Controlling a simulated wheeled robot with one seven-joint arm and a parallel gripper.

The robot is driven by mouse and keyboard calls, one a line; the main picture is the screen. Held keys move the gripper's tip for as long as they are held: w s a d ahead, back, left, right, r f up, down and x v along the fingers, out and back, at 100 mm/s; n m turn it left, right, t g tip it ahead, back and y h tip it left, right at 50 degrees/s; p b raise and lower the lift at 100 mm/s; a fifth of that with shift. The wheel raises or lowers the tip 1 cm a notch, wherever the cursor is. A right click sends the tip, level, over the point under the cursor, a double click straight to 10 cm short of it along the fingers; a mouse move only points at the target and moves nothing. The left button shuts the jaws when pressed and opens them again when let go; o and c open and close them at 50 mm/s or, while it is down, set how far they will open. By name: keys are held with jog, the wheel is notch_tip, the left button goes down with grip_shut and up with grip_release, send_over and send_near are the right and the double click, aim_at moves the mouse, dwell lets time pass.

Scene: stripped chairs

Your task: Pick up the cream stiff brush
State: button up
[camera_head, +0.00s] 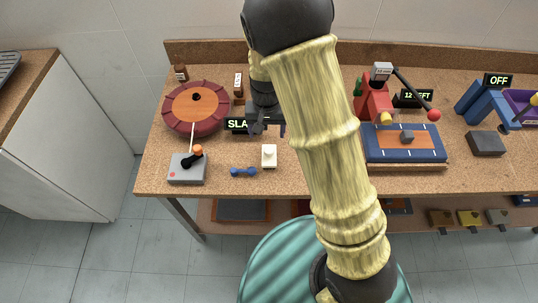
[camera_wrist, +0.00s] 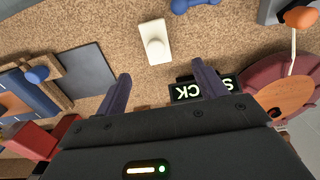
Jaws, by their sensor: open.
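A small cream block with a round knob on top (camera_head: 269,156), which looks like the cream stiff brush, lies on the speckled brown bench near its front edge. In the wrist view the cream brush (camera_wrist: 153,48) is just beyond and between the lines of my two fingers, apart from both. My gripper (camera_head: 265,128) is open and empty. In the head view it is pointed down behind the brush, partly hidden by my arm. In the wrist view my gripper's fingers (camera_wrist: 162,84) stand wide apart over bare bench.
A blue dumbbell-shaped piece (camera_head: 243,171) lies left of the brush. A grey box with an orange-tipped lever (camera_head: 187,170) and a round maroon device (camera_head: 196,105) stand farther left. A lit sign (camera_wrist: 204,88) is beside one finger. A blue board (camera_head: 404,145) lies right.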

aim_at(269, 149)
notch_tip(269, 149, down, 8)
jog(key=shift+r+p, duration=0.2)
jog(key=shift+p, duration=0.15)
jog(key=shift+s+d+f+p, duration=0.1)
jog(key=shift+f+p, duration=0.15)
jog(key=shift+f, duration=0.6)
jog(key=shift+w+d+f+p, duration=0.15)
jog(key=shift+f+p, duration=0.1)
jog(key=shift+f, duration=0.6)
jog(key=shift+s+d+f+p, duration=0.15)
jog(key=shift+f+p, duration=0.1)
jog(key=shift+f, duration=0.6)
jog(key=c, duration=1.1)
jog(key=shift+r, duration=0.15)
